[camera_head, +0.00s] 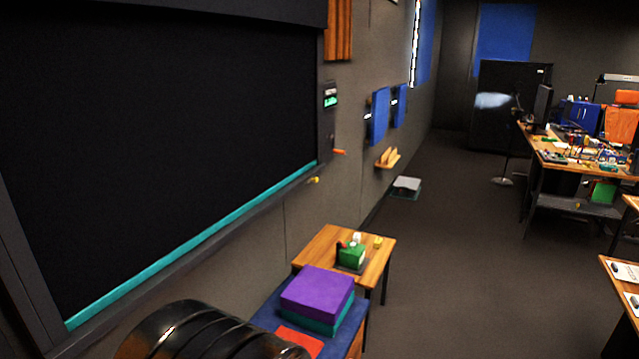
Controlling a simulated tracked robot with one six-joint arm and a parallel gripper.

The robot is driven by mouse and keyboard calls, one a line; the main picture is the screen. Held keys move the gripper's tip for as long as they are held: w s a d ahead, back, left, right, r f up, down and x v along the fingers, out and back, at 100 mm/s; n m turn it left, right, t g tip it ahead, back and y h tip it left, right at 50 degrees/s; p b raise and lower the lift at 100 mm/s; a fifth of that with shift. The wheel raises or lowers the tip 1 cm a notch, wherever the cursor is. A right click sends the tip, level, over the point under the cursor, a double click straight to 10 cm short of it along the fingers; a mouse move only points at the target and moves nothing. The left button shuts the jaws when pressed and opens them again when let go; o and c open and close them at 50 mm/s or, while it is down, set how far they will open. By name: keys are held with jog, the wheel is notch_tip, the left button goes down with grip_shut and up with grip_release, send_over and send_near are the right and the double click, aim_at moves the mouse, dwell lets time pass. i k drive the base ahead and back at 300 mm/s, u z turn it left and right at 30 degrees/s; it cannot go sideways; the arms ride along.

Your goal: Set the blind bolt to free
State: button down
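A large black blind (150,120) fills the left side of the view, with a teal bar (200,248) along its lower edge. Beside its right edge, a small dark wall unit (329,90) has a green lit label, too small to read. Below it, a small orange handle (340,152) sticks out from the frame. A small yellow piece (314,180) sits lower, by the sill. I cannot tell which of these is the bolt or how it is set. My gripper is not in view.
A small wooden table (377,262) holds a green block (351,256). In front of it, a purple and teal stack (318,294) rests on a blue-topped table. A wooden wall shelf (388,160) is farther back. Cluttered desks stand right. The grey floor (470,260) between is clear.

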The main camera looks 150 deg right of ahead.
aim_at(314, 178)
jog(key=z, duration=1.9)
jog(key=k, duration=2.05)
jog(key=z, duration=1.05)
